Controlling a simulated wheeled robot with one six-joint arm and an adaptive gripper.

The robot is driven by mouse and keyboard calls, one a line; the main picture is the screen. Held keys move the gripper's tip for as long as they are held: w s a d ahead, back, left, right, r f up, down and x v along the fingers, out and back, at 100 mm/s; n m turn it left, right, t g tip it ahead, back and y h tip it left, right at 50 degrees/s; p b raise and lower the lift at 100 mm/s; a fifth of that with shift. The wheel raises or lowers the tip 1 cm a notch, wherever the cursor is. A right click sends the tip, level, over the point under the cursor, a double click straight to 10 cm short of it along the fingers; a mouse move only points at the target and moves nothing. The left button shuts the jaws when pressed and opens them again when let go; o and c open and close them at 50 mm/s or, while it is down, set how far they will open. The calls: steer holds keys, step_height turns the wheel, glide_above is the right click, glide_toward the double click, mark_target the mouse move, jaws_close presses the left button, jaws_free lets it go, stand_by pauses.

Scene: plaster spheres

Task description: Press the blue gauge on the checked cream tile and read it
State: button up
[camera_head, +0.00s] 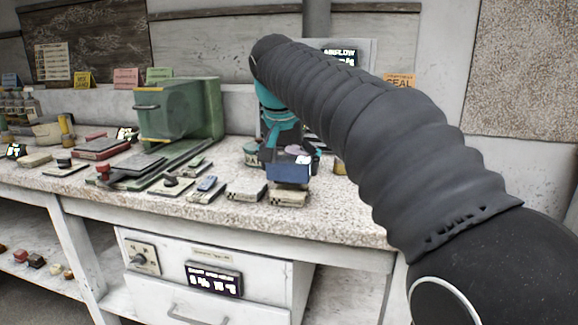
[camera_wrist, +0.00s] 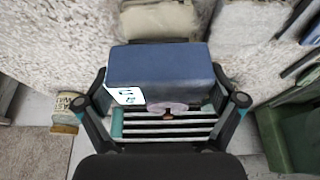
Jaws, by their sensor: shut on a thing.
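My gripper (camera_head: 283,152) is shut on the blue gauge (camera_head: 288,172). In the wrist view, the blue gauge (camera_wrist: 160,68) sits between the fingers, with a small lit white display (camera_wrist: 127,96) at its lower left corner; its reading is too small to make out. A cream tile with dark checks along its front edge (camera_head: 288,198) lies on the bench just below the gauge in the head view. In the wrist view the cream tile (camera_wrist: 160,20) shows beyond the gauge, partly hidden by it. I cannot tell whether gauge and tile touch.
A small tin (camera_wrist: 70,106) stands close beside my gripper. Bench front to the right is clear.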

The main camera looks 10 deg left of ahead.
mark_target(291, 156)
steer(key=shift+r, duration=2.45)
